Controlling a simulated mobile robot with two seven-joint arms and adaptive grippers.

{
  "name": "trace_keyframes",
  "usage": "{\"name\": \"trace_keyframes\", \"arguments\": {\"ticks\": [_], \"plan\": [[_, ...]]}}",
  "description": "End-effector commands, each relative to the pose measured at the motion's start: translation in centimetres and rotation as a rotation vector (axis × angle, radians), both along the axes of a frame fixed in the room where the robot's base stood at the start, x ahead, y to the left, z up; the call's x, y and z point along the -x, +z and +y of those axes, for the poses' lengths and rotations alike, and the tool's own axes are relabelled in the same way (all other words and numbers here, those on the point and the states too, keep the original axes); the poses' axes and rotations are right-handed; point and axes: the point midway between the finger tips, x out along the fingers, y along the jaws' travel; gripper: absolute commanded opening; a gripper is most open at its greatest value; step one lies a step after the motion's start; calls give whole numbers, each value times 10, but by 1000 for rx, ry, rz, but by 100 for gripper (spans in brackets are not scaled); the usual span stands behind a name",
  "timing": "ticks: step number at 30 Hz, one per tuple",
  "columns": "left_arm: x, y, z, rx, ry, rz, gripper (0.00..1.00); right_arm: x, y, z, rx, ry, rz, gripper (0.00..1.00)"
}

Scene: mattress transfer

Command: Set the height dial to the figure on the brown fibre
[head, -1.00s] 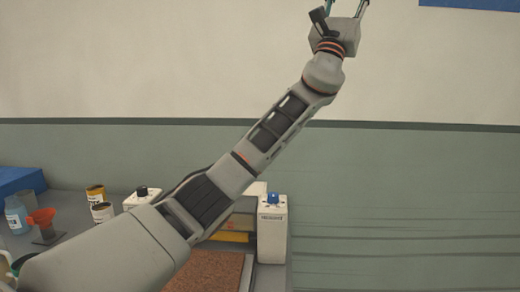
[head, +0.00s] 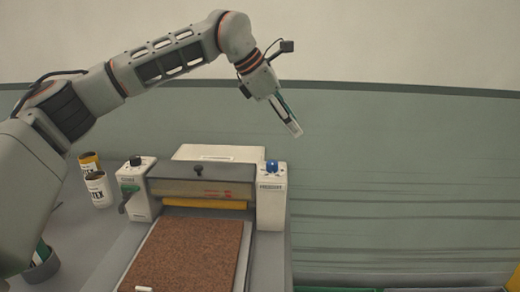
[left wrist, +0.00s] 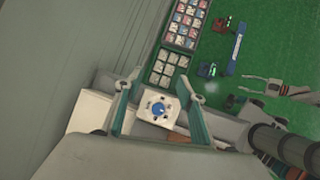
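The blue height dial (head: 272,166) sits on top of a white post (head: 271,205) at the right of a roller machine. The brown fibre (head: 190,250) lies flat in front of the rollers, with a small white label (head: 144,288) at its near edge, too small to read. My left gripper (head: 291,122) is above the dial and slightly right of it in the head view, pointing down and apart from it. In the left wrist view its fingers (left wrist: 157,76) are spread and empty, with the dial (left wrist: 158,109) showing between them. My right gripper (left wrist: 262,86) shows at the right there, its fingers apart.
A second white post (head: 135,190) with a black knob and green handle stands left of the rollers. Two tins (head: 98,188) stand further left. In the left wrist view, trays of small items (left wrist: 185,25) lie on a green surface (left wrist: 265,45).

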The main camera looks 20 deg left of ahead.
Motion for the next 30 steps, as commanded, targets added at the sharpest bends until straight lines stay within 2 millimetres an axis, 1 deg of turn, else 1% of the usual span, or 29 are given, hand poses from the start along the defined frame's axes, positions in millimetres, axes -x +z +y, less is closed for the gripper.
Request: {"name": "trace_keyframes", "arguments": {"ticks": [1,3,6,8,11,21,27,30], "plan": [[10,-9,17,-34,35,58,39,0,1,0,-1,0,0,40],[23,-22,35,-71,78,133,39,1,1,0,-1,0,1,40],[35,-32,50,-103,116,198,39,2,0,0,-1,0,6,40],[39,-37,54,-112,127,218,39,3,-2,0,-2,0,8,40],[40,-46,54,-117,132,231,39,5,-5,0,0,0,14,40],[27,-92,38,-115,131,229,39,8,-11,0,0,0,21,40],[23,-107,33,-114,130,227,39,7,-8,0,-1,1,15,40],[22,-109,32,-114,131,226,39,5,-6,1,-1,0,12,40]]}}
